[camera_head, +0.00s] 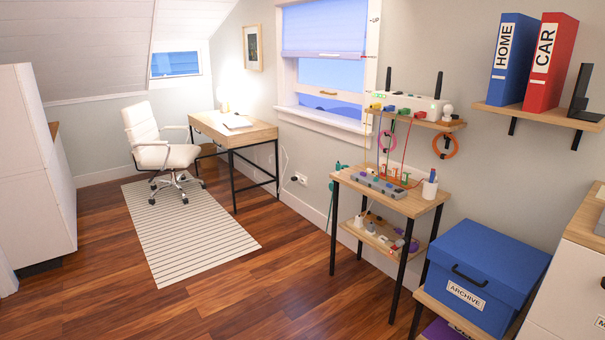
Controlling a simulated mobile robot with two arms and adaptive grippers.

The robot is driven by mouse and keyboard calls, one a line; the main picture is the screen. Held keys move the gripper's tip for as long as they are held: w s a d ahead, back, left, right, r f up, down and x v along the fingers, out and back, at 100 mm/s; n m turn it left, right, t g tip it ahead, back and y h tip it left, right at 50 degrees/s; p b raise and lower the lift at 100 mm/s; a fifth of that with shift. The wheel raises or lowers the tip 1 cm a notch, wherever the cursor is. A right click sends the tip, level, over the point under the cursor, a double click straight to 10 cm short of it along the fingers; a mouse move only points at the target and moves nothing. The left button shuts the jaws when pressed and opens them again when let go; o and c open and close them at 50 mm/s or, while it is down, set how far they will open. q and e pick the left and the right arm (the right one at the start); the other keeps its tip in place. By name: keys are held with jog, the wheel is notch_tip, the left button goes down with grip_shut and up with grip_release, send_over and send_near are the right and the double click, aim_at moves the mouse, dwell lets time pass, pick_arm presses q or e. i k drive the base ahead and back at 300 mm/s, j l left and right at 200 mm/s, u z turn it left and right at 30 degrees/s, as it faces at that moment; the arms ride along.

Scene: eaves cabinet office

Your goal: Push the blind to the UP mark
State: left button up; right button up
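The blind (322,30) is a pale lilac sheet covering the upper part of the window on the back right wall. Its bottom bar lies around the middle of the window, with blue glass showing below it. A small UP label (375,19) sits on a vertical strip along the window's right side, higher than the blind's bottom edge. A short red mark (370,57) on that strip is about level with the bottom edge. Neither of my grippers is in view.
A desk (235,128) and white chair (160,145) stand left of the window. A two-tier stand (390,198) with cables and small devices stands below and right of it, under a wall shelf (425,120). The wood floor (240,285) in front is clear.

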aim_at(311, 50)
jog(key=i, duration=2.45)
